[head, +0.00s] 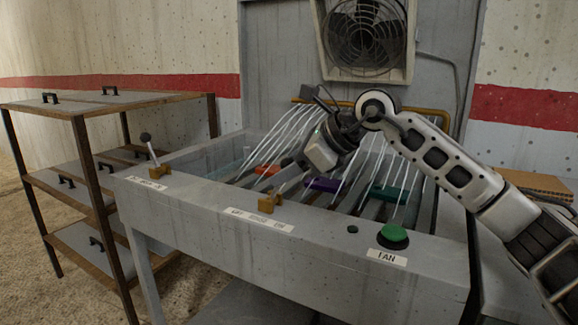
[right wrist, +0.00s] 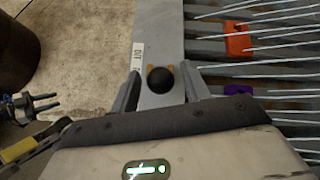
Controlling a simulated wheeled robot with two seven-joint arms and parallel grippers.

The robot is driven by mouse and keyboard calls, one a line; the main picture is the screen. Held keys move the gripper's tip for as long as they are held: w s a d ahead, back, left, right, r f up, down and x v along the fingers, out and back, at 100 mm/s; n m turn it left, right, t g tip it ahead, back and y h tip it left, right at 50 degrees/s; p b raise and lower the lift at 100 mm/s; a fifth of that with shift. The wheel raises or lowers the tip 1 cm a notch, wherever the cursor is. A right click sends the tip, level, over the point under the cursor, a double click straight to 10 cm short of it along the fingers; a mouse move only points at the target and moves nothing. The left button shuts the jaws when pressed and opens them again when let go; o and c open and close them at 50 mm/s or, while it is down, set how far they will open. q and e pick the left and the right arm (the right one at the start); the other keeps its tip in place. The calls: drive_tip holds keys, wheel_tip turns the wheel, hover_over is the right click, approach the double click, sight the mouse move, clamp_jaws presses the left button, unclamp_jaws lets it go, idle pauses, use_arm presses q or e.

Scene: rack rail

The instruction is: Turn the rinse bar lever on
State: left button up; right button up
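The rinse bar lever shows in the head view as a brass base (head: 265,206) with a thin shaft slanting up and to the right; the label below it is only partly legible. Its black ball knob (right wrist: 160,79) shows in the right wrist view. My right gripper (head: 298,165) is at the lever's upper end and hides the knob in the head view. In the right wrist view this gripper (right wrist: 160,88) is open, a finger on each side of the knob, with small gaps. My left gripper is outside the head view; a pronged part (right wrist: 35,106) in the wrist view may be it.
Another black-knobbed lever (head: 151,151) stands at the counter's left end. A green FAN button (head: 394,234) is on the right. Thin pale streams hang from a yellow pipe (head: 432,113) over slats with orange (head: 268,170), purple and green pieces. A shelf rack (head: 75,112) stands left.

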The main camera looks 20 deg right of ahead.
use_arm(q)
drive_tip(key=shift+a+r+t+p, duration=0.25)
drive_tip(key=shift+r+p, duration=0.2)
drive_tip(key=shift+r, duration=0.4)
use_arm(e)
drive_tip(key=v, duration=1.6)
drive_tip(key=shift+w, duration=0.1)
